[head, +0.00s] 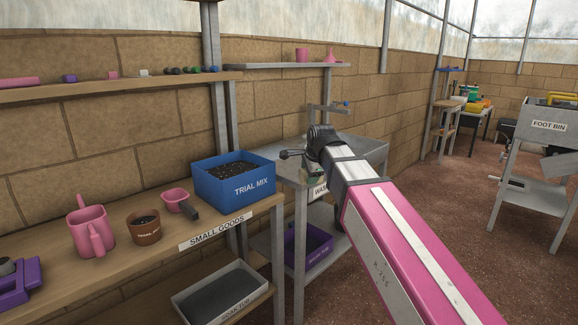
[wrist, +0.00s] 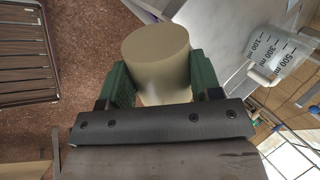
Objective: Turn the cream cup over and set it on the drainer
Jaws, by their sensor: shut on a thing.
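The cream cup (wrist: 155,50) is between the green-padded fingers of my gripper (wrist: 161,82) in the wrist view, and the gripper is shut on it. A smooth, closed round end of the cup faces the camera; I see no opening. A slatted metal rack (wrist: 28,50), possibly the drainer, is at the upper left of the wrist view, apart from the cup. In the head view my arm reaches over the grey wash stand (head: 365,150) and mostly hides the gripper; I cannot make out the cup there.
A clear jug with ml marks (wrist: 280,58) is close on the right in the wrist view.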

